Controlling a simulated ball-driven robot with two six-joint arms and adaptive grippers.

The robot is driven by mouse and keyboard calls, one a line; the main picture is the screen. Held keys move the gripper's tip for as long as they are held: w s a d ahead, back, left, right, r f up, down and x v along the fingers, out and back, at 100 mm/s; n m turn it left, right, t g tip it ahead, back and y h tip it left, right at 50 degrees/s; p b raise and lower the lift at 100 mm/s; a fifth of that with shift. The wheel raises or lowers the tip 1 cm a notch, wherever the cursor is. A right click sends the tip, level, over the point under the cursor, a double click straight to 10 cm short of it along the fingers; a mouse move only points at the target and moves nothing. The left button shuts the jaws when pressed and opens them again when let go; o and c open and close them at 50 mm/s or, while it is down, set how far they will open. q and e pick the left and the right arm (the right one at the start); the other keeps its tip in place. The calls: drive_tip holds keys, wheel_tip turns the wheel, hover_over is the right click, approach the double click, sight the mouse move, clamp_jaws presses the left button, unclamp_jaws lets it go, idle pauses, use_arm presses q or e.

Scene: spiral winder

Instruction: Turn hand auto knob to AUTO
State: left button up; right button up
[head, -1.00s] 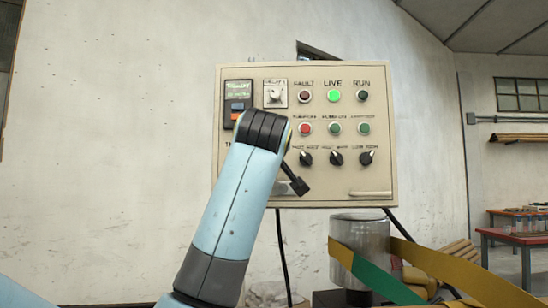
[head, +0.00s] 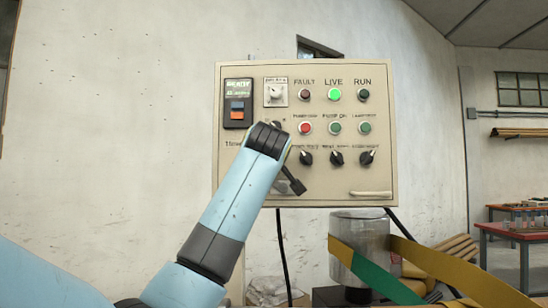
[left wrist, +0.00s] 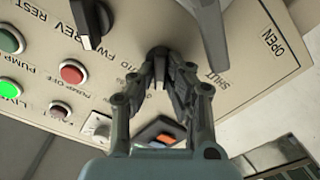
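The head view hides these fingers behind my wrist. The knob's pointing direction is hidden. My right gripper is not in view.
A grey lever (left wrist: 212,35) between SHUT and OPEN stands close beside the fingers. A black FWD/REV selector (left wrist: 91,20) is on their other side. Green LIVE lamp (head: 333,95) is lit. A metal cylinder (head: 359,236) with straps stands below the panel.

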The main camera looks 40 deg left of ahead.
use_arm(q)
clamp_jaws()
drive_tip(key=shift+w+d+m+p, duration=0.1)
drive_tip(key=shift+d+m+p, duration=0.05)
drive_tip(key=shift+m+p, duration=2.8)
drive_tip(key=shift+w+d+m+p, duration=0.1)
drive_tip(key=shift+m+p, duration=1.8)
drive_tip(key=shift+m, duration=2.05)
drive_tip(key=shift+s, duration=0.1)
drive_tip(key=o, duration=0.7)
unclamp_jaws()
